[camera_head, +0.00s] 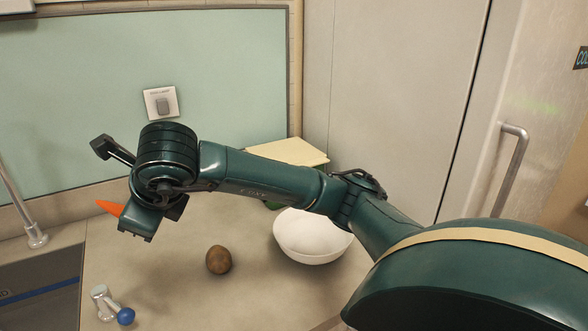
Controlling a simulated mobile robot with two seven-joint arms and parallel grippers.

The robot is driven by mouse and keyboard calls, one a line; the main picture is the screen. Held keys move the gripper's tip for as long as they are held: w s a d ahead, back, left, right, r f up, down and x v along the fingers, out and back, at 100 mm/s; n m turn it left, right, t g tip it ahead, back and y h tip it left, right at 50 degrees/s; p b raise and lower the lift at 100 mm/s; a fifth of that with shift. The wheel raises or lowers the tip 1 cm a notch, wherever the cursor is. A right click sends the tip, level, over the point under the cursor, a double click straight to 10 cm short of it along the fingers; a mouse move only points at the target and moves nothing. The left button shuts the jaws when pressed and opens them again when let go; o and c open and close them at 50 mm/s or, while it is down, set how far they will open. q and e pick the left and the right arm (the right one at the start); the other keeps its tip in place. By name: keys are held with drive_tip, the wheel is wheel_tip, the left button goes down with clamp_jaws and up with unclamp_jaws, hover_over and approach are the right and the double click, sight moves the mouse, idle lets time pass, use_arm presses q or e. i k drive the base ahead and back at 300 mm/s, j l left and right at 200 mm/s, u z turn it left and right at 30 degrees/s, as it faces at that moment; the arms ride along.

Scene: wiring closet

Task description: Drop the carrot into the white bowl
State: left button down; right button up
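The orange carrot (109,208) shows only as a pointed tip at the left, beside the end of my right arm; the rest of it is hidden. My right gripper (140,220) is at the end of the arm that comes in from the right. Its fingers are mostly hidden by the wrist, so I cannot tell whether they are open or shut, or whether they touch the carrot. The white bowl (312,240) stands on the counter below my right forearm, which covers part of its upper left rim. I see nothing inside it. My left gripper is out of view.
A brown round item (219,260) lies on the counter (190,298) left of the bowl. A pale yellow board-like thing (290,151) and a bit of something green are behind my forearm. A sink (40,292) and blue-tipped tap handle (125,316) are at lower left.

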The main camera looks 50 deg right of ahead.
sight(306, 251)
drive_tip(key=l+z, duration=0.1)
drive_tip(key=z, duration=1.55)
